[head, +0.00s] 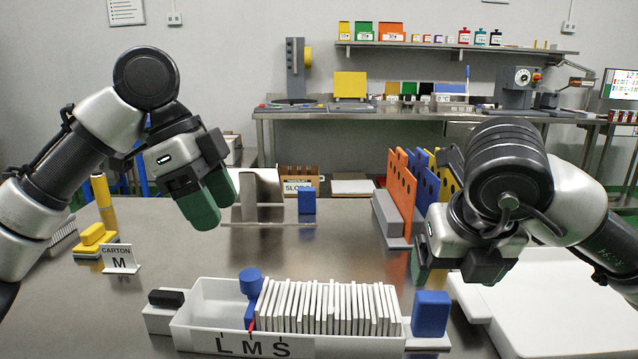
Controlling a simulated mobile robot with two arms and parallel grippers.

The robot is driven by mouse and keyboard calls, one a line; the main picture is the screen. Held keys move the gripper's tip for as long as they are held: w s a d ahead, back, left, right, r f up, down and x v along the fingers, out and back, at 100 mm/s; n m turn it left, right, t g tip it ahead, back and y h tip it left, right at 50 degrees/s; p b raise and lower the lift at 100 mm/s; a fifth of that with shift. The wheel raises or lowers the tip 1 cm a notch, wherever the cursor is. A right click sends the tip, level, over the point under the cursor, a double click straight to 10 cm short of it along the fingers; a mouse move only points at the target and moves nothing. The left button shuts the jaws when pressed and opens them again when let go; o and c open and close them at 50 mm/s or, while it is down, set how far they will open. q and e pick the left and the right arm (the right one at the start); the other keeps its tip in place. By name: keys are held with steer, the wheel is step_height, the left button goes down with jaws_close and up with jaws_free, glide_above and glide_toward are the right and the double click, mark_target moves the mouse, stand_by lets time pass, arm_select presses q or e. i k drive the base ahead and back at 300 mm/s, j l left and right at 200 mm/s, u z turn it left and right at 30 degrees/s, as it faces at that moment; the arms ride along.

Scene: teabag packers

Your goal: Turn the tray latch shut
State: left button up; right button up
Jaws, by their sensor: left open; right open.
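A long white tray (190,335) marked L M S stands at the front middle of the table. It holds a row of white teabags (325,306) on edge, with a blue slider (250,283) with a red pointer at their left end. A black piece (166,298), which looks like the latch, sits on a white block at the tray's left end. My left gripper (208,205) is open and empty, above and behind the tray's left part. My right gripper (432,262) is open and empty, above and behind the tray's right end. Whether the latch is turned is unclear.
A blue block (430,313) stands at the tray's right end. A white board (560,310) lies at right. Orange and blue dividers (402,185) stand behind my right gripper. A CARTON M sign (120,258) and yellow block (95,237) are at left. Bare table lies behind the tray.

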mark_target(161, 298)
steer(key=k, duration=1)
